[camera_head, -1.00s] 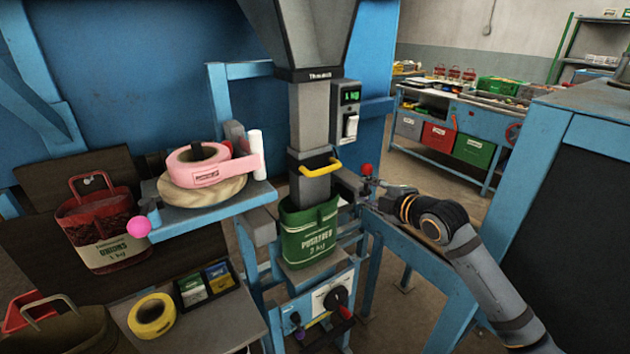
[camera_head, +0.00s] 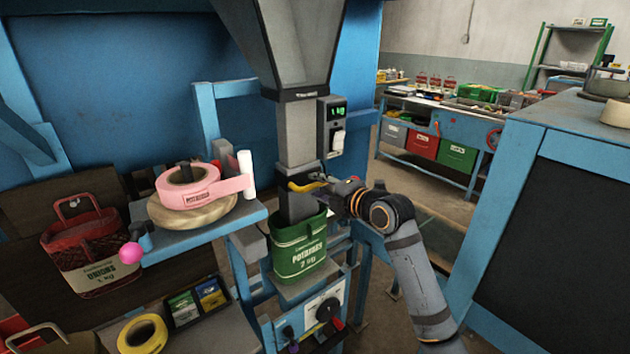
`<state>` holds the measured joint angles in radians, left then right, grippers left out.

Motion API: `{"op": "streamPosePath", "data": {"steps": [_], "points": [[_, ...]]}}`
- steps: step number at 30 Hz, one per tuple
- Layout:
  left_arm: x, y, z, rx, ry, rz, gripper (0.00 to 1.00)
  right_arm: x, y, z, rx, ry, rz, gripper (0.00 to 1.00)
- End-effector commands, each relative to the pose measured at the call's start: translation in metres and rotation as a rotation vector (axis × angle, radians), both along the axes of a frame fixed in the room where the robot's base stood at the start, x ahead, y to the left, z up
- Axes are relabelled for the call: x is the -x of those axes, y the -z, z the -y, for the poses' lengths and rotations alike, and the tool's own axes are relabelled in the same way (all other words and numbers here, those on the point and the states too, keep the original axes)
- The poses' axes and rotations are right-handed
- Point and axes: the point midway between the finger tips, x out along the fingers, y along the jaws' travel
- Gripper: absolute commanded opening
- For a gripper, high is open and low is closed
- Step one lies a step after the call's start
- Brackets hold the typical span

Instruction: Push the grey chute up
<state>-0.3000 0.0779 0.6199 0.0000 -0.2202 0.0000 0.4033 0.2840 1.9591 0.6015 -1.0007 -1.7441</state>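The grey chute (camera_head: 297,208) is a dark grey sleeve below the square spout (camera_head: 295,140) of the hopper. A yellow handle (camera_head: 303,187) sits across its front. The chute's lower end reaches the mouth of a green potato sack (camera_head: 300,258), which hides that end. My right gripper (camera_head: 328,182) is at the right end of the yellow handle, touching or very close to it. Its fingers are small and partly overlap the handle, so I cannot tell whether they have closed on it. My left gripper is not in view.
A weight display with a white switch (camera_head: 338,138) is just above my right gripper. On the left, a blue shelf (camera_head: 205,236) holds a pink tape roll (camera_head: 188,188). A red onion sack (camera_head: 92,255) stands farther left. A control panel (camera_head: 315,315) is below the green sack.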

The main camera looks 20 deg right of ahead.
Motion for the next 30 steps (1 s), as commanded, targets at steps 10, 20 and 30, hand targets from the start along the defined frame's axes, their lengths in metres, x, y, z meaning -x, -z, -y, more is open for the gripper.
{"op": "streamPosePath", "data": {"steps": [10,20,30], "points": [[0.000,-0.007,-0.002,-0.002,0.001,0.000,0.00,-0.021,0.005,-0.007,0.001,0.002,0.001,0.37],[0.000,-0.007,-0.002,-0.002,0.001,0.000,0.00,-0.020,0.005,-0.006,0.001,0.002,0.000,0.12],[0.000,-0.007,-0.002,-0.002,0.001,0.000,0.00,-0.020,0.005,-0.006,0.000,0.002,0.000,0.00]]}}
